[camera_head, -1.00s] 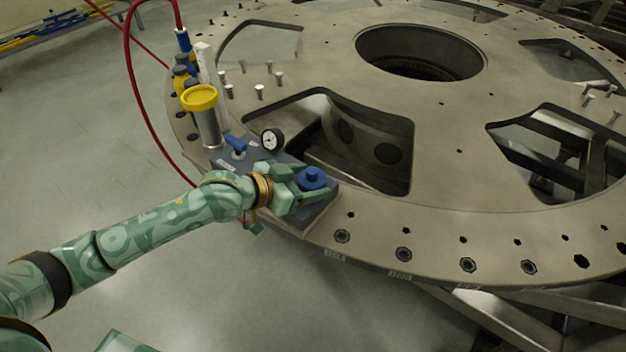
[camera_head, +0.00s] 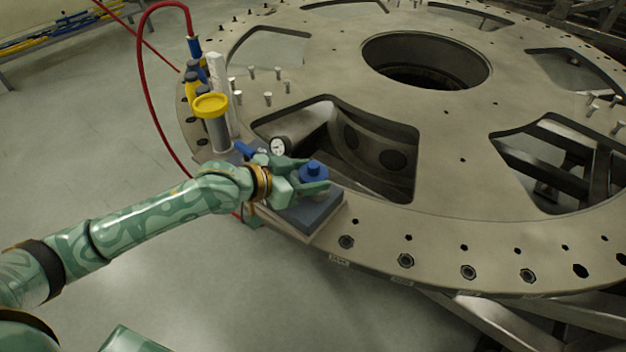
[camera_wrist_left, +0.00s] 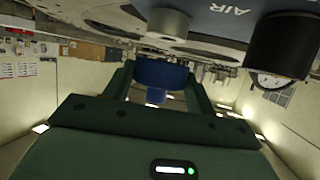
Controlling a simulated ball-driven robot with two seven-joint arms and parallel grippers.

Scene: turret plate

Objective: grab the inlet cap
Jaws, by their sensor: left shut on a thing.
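The inlet cap (camera_head: 313,172) is a round blue cap with a smaller knob on top. My left gripper (camera_head: 312,180) is shut on it, one finger on each side, above the near end of the grey-blue block (camera_head: 310,212). In the left wrist view the blue cap (camera_wrist_left: 160,74) sits between the two green fingers. A grey cylindrical stub (camera_wrist_left: 168,22) on the block, which carries the letters AIR, shows apart from the cap there. My right gripper is not in view.
A pressure gauge (camera_head: 281,147), a blue handle (camera_head: 243,149) and a yellow-topped cylinder (camera_head: 211,106) stand close behind my left gripper. A red hose (camera_head: 148,95) arches at the left. The large turret plate (camera_head: 450,190) has wide openings.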

